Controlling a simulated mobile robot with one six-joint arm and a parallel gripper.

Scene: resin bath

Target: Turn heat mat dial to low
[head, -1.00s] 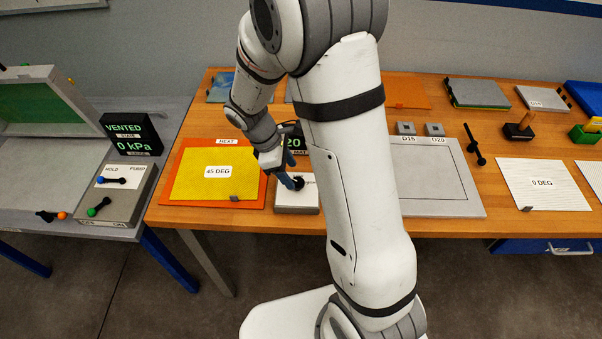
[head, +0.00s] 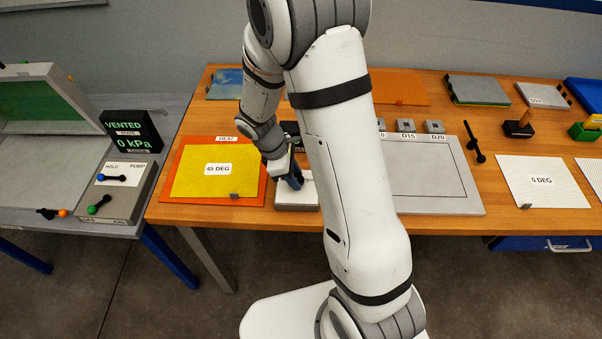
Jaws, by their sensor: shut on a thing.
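The heat mat (head: 258,188) is an orange sheet with a yellow mesh pad on it, at the left of the wooden bench. The dial sits on a small white control box (head: 297,198) just right of the mat. My gripper (head: 294,184) points down over this box and is shut on the dial. The fingers cover the dial, so its pointer and markings cannot be read. A dark display (head: 290,128) behind the box is mostly hidden by my arm.
My arm hides the bench middle. A grey plate (head: 432,205) lies right of it, with small blocks (head: 405,125) behind. A black-handled tool (head: 474,142) lies beyond. At left, a grey pump box (head: 118,195) and gauge display (head: 131,131) stand on another table.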

